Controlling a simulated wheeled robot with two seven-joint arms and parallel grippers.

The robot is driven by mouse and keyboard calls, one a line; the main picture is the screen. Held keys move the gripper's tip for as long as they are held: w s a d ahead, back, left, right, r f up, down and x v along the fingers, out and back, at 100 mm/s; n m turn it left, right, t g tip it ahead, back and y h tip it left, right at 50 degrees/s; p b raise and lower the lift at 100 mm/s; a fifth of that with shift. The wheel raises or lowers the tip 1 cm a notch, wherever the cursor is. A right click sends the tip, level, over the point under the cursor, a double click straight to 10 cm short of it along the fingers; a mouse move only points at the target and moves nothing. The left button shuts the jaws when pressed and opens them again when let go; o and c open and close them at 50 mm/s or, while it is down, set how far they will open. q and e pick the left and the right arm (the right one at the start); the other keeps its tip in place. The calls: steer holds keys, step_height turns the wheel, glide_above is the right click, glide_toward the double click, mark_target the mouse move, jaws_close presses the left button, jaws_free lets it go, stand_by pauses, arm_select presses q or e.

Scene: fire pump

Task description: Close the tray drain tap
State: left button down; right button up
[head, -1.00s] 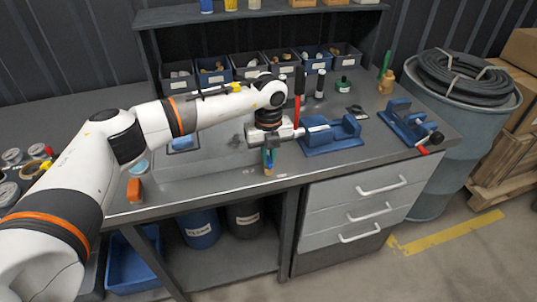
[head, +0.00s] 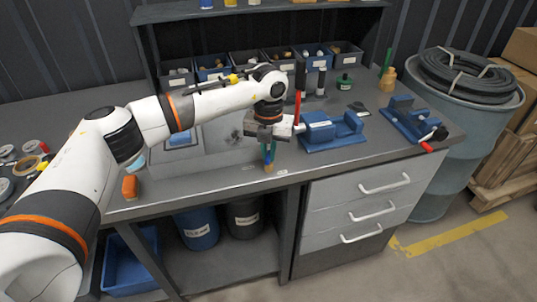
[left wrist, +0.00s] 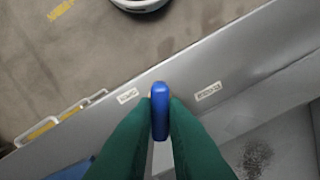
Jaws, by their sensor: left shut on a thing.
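The tray drain tap has a blue lever handle (left wrist: 160,112) and a brass-coloured body (head: 268,169) at the front edge of the grey metal tray (head: 215,165). My left gripper (head: 268,154) points down over the tap from above. In the left wrist view its two green fingers (left wrist: 160,128) stand on either side of the blue handle and are shut on it. The handle lies between two small white labels (left wrist: 128,95) on the front edge; their writing is too small to read. The tap's body is hidden in the wrist view. My right gripper is out of view.
A blue vise (head: 330,133) stands close to the right of my left gripper, and a second blue vise (head: 412,118) is farther right. An orange object (head: 129,187) sits by the front edge at left. Small bins (head: 213,68) line the back. Drawers (head: 355,205) are below.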

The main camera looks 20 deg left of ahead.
mark_target(269, 155)
arm_select(q)
steer(key=m+b, duration=0.2)
steer(key=m, duration=0.4)
steer(key=m+b, duration=0.1)
steer(key=m, duration=0.2)
steer(key=shift+m, duration=0.3)
steer(key=shift+r+m+b, duration=0.1)
steer(key=shift+m+b, duration=0.3)
steer(key=shift+m, duration=0.7)
steer(key=c, duration=1.5)
jaws_free()
steer(key=shift+o, duration=0.2)
step_height(269, 155, up, 12)
steer(key=b, duration=0.1)
